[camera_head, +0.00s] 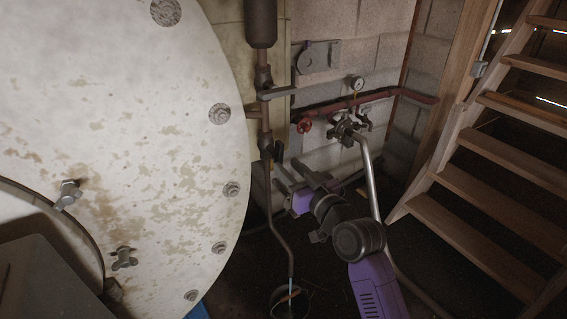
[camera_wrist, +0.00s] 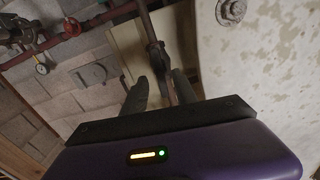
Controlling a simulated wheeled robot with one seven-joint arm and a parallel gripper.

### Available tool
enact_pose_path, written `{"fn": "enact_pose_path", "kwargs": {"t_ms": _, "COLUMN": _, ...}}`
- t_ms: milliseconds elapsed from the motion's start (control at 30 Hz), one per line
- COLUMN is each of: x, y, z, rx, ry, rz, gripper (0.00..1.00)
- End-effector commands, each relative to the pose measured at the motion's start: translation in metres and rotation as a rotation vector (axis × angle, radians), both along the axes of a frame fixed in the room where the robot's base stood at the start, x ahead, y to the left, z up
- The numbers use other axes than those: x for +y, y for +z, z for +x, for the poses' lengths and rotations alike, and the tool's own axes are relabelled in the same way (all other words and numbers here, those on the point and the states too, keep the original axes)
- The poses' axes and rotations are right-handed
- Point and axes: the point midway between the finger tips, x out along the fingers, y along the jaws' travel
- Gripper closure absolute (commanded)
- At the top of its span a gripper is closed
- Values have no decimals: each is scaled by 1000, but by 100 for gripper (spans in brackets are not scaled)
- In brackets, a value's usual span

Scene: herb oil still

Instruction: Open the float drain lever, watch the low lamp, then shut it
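A vertical pipe (camera_head: 264,125) runs down beside the big pale vessel, with a dark cylindrical body (camera_head: 261,22) at its top. A short dark handle (camera_head: 279,150) stands upright at a lower fitting. I cannot tell for sure which is the float drain lever. My gripper (camera_head: 286,163) is open and empty, its fingertips just below and right of the dark handle. In the wrist view, the pipe (camera_wrist: 153,42) shows between and beyond the spread fingers (camera_wrist: 160,78). I cannot identify the low lamp.
The pale vessel (camera_head: 150,150) with bolts and clamps fills the left. A red pipe (camera_head: 365,101) with a red handwheel (camera_head: 304,126) and a gauge (camera_head: 357,83) runs along the block wall. A bright slanting pipe (camera_head: 370,175) passes behind my arm. Wooden stairs (camera_head: 480,190) stand right.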

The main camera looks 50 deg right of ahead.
Motion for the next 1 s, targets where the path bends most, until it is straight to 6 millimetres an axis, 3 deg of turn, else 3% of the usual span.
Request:
{"fn": "enact_pose_path", "kwargs": {"t_ms": 100, "x": 5, "y": -1, "z": -20, "rx": 1, "ry": -1, "rz": -1, "gripper": 66}}
{"fn": "enact_pose_path", "kwargs": {"t_ms": 300, "x": 10, "y": -1, "z": -37, "rx": 0, "ry": 0, "rz": 1, "gripper": 66}}
{"fn": "enact_pose_path", "kwargs": {"t_ms": 1000, "x": 11, "y": 0, "z": -40, "rx": 0, "ry": 0, "rz": 1, "gripper": 66}}
